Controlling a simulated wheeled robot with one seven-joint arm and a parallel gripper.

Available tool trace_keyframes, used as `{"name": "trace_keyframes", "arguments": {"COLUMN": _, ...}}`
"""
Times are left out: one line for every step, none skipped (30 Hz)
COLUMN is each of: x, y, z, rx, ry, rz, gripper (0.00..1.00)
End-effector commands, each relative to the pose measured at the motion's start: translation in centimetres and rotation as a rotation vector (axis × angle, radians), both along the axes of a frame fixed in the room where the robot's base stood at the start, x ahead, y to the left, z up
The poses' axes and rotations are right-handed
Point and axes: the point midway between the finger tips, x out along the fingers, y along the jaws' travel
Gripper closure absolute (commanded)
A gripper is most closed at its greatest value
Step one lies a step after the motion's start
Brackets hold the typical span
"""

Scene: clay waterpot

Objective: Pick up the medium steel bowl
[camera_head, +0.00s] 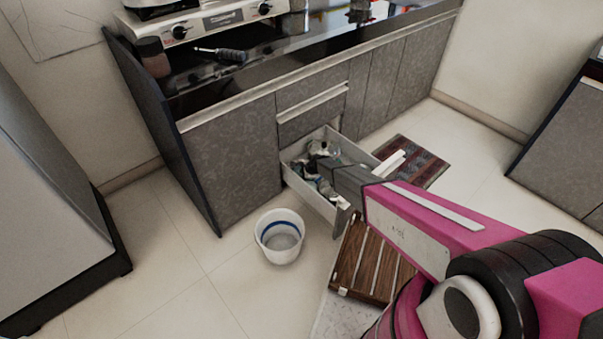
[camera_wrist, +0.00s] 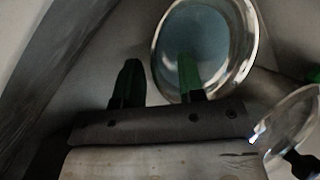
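A round steel bowl (camera_wrist: 245,50) with a shiny rim and a blue-grey inside fills the upper middle of the wrist view. My gripper (camera_wrist: 158,66) is open, with its two dark green fingers apart. The right finger overlaps the inside of the bowl, and the left finger is outside its left rim. The rim lies between the fingers; contact cannot be told. In the head view my arm reaches into an open drawer (camera_head: 306,190) holding several jumbled items, and the bowl cannot be picked out there.
A clear, shiny-rimmed item (camera_wrist: 290,122) lies right of my gripper in the wrist view. A white bucket (camera_head: 280,250) stands on the floor left of the drawer. A wooden slatted piece (camera_head: 358,262) and a dark red mat (camera_head: 425,160) lie nearby.

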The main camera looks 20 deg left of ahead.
Motion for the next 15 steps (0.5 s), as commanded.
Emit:
{"name": "trace_keyframes", "arguments": {"x": 0.0, "y": -0.01, "z": 0.03, "rx": 0.0, "ry": 0.0, "rz": 0.0, "gripper": 0.64}}
{"name": "trace_keyframes", "arguments": {"x": 0.0, "y": -0.01, "z": 0.03, "rx": 0.0, "ry": 0.0, "rz": 0.0, "gripper": 0.74}}
{"name": "trace_keyframes", "arguments": {"x": 0.0, "y": -0.03, "z": 0.03, "rx": 0.0, "ry": 0.0, "rz": 0.0, "gripper": 0.87}}
{"name": "trace_keyframes", "arguments": {"x": 0.0, "y": -0.03, "z": 0.03, "rx": 0.0, "ry": 0.0, "rz": 0.0, "gripper": 0.97}}
{"name": "trace_keyframes", "arguments": {"x": 0.0, "y": -0.03, "z": 0.03, "rx": 0.0, "ry": 0.0, "rz": 0.0, "gripper": 1.0}}
{"name": "trace_keyframes", "arguments": {"x": 0.0, "y": -0.03, "z": 0.03, "rx": 0.0, "ry": 0.0, "rz": 0.0, "gripper": 1.0}}
{"name": "trace_keyframes", "arguments": {"x": 0.0, "y": -0.03, "z": 0.03, "rx": 0.0, "ry": 0.0, "rz": 0.0, "gripper": 1.0}}
{"name": "trace_keyframes", "arguments": {"x": 0.01, "y": -0.03, "z": 0.03, "rx": 0.0, "ry": 0.0, "rz": 0.0, "gripper": 1.0}}
{"name": "trace_keyframes", "arguments": {"x": 0.0, "y": -0.04, "z": 0.05, "rx": 0.0, "ry": 0.0, "rz": 0.0, "gripper": 1.0}}
{"name": "trace_keyframes", "arguments": {"x": 0.0, "y": -0.04, "z": 0.05, "rx": 0.0, "ry": 0.0, "rz": 0.0, "gripper": 1.0}}
{"name": "trace_keyframes", "arguments": {"x": 0.0, "y": -0.04, "z": 0.05, "rx": 0.0, "ry": 0.0, "rz": 0.0, "gripper": 1.0}}
{"name": "trace_keyframes", "arguments": {"x": 0.01, "y": -0.03, "z": 0.05, "rx": 0.0, "ry": 0.0, "rz": 0.0, "gripper": 1.0}}
{"name": "trace_keyframes", "arguments": {"x": 0.01, "y": -0.03, "z": 0.05, "rx": 0.0, "ry": 0.0, "rz": 0.0, "gripper": 1.0}}
{"name": "trace_keyframes", "arguments": {"x": 0.01, "y": -0.03, "z": 0.05, "rx": 0.0, "ry": 0.0, "rz": 0.0, "gripper": 1.0}}
{"name": "trace_keyframes", "arguments": {"x": 0.0, "y": -0.04, "z": 0.09, "rx": 0.0, "ry": 0.0, "rz": 0.0, "gripper": 1.0}}
